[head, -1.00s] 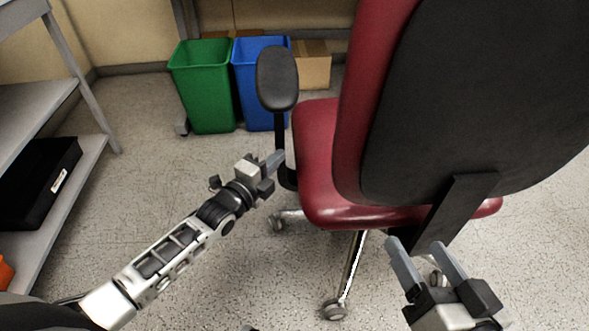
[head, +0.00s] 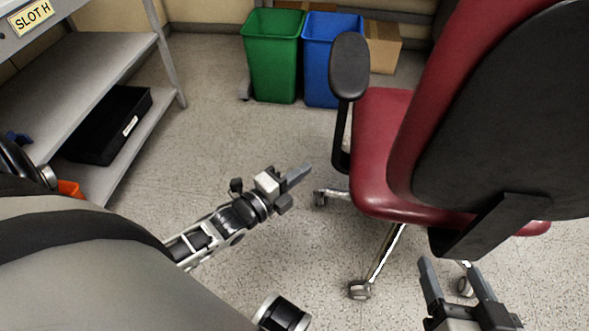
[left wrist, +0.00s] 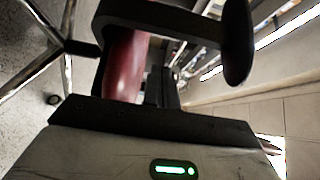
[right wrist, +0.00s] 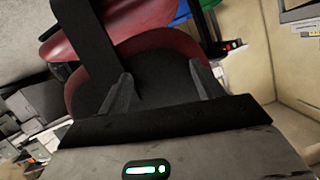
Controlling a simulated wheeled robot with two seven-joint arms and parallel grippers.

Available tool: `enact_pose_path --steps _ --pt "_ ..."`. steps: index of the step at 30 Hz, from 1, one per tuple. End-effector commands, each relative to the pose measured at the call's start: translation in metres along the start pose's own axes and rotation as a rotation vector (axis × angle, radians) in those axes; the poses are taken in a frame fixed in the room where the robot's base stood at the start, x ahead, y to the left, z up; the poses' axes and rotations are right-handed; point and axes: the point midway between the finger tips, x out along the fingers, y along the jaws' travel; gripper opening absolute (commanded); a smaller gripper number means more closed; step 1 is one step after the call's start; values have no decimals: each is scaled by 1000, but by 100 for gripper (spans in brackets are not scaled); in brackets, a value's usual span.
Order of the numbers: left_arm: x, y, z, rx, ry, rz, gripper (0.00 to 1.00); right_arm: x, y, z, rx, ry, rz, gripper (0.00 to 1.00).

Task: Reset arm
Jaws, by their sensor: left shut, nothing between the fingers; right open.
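My left gripper (head: 298,177) is shut and empty, in front of the chair's armrest side and over the floor. In the left wrist view its fingers (left wrist: 162,88) show close together. My right gripper (head: 450,279) is open and empty at the lower right of the head view, near the chair's back support. In the right wrist view its fingers (right wrist: 160,88) stand apart with the dark chair back behind them.
A red and black office chair (head: 385,130) on casters stands close to both grippers. A green bin (head: 272,60) and a blue bin (head: 320,70) stand at the back. A grey shelf unit (head: 95,75) with a black tray (head: 110,130) is on the left. Floor between shelf and chair is clear.

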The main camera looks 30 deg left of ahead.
Motion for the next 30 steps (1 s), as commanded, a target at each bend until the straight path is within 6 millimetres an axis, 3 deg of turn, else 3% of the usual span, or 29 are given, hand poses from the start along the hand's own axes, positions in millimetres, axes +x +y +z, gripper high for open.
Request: enact_pose_path --steps 4,13,21,30 --pt "-12 -1 2 2 0 0 0 1 1 3 1 -19 5 66" --pt "-14 -4 2 1 0 -1 0 1 3 -1 2 -19 11 66" --pt "-14 -54 2 1 0 -1 0 -13 9 -16 5 -105 67 66" --pt "-14 -94 2 1 0 -1 0 -28 18 -19 10 -201 124 66"
